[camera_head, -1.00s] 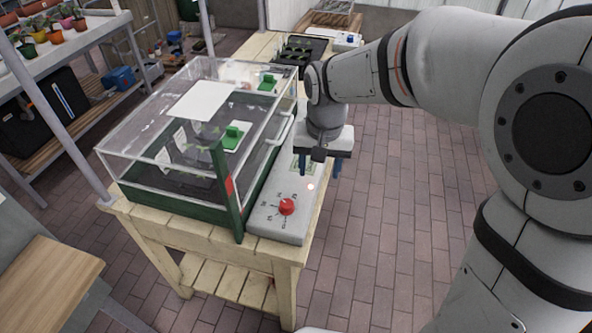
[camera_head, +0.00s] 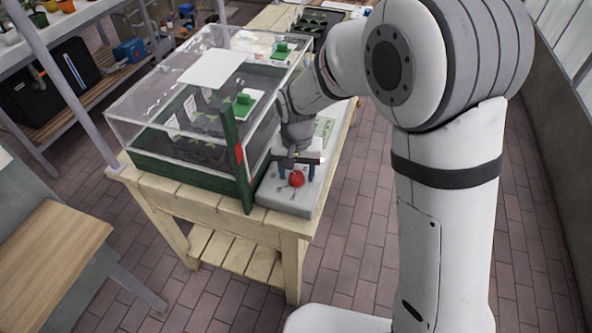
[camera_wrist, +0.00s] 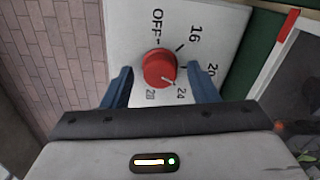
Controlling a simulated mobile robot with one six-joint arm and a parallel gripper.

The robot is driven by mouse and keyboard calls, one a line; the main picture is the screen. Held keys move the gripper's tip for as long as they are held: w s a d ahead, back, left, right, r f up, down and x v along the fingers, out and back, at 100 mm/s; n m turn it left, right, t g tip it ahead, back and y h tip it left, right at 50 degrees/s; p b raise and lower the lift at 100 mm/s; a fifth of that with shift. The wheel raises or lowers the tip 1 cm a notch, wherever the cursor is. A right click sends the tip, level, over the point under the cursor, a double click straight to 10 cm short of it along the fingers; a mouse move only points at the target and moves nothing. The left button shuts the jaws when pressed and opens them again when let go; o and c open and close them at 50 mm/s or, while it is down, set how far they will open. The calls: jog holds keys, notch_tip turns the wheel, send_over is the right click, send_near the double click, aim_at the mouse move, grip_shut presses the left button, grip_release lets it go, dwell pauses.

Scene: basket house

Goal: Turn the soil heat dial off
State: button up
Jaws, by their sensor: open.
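The soil heat dial is a round red knob (camera_head: 296,180) on the light grey control panel (camera_head: 285,199) at the front of the wooden bench. In the wrist view the red knob (camera_wrist: 158,66) shows with marks OFF, 16, 24 and 28 around it, and one mark partly hidden. A pale line on the knob seems to point towards 24. My gripper (camera_head: 297,170) is open at the knob, with its blue fingers on either side. In the wrist view my gripper (camera_wrist: 160,78) shows gaps between both fingers and the knob. I cannot tell whether the fingertips reach its height.
A clear-lidded propagator box (camera_head: 190,172) with a green frame stands left of the panel. Its green upright post (camera_head: 236,160) with a red patch is close to my gripper. A wooden table (camera_head: 48,255) stands at lower left. Brick floor (camera_head: 362,240) lies open to the right.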

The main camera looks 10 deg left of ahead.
jog(key=shift+c, duration=0.3)
jog(key=c, duration=0.9)
